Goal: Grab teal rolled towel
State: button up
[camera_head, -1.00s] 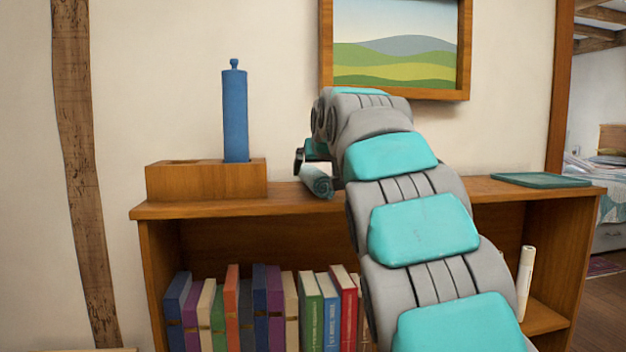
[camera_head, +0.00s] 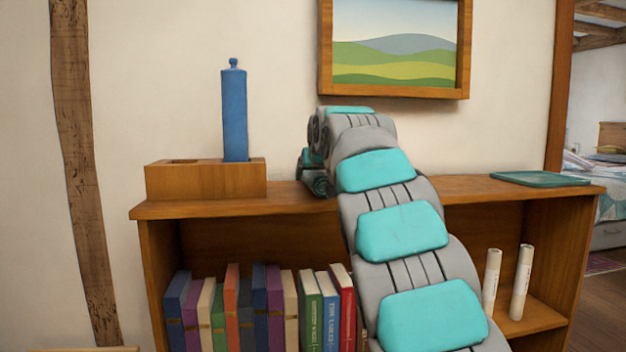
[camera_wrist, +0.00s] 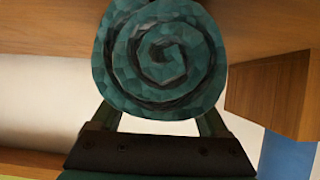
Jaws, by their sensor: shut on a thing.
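The teal rolled towel (camera_wrist: 160,58) shows its spiral end large in the wrist view. In the head view only a small dark part of the towel (camera_head: 319,186) shows, at the bookcase top's edge left of my arm. My gripper (camera_wrist: 159,112) is shut on the towel, with one finger on each side of the roll. In the head view my gripper (camera_head: 312,172) is low over the bookcase top, partly hidden by my wrist. I cannot tell whether the towel still touches the wood.
The bookcase top (camera_head: 460,188) carries a wooden block (camera_head: 205,181) holding a blue cylinder (camera_head: 235,115) left of my gripper. A flat teal tray (camera_head: 540,178) lies at the right. Books (camera_head: 245,310) and white rolls (camera_head: 522,282) are below. A framed picture (camera_head: 395,45) hangs above.

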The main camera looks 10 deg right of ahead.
jog(key=c, duration=0.8)
jog(key=shift+r, duration=0.15)
jog(key=shift+r, duration=1.35)
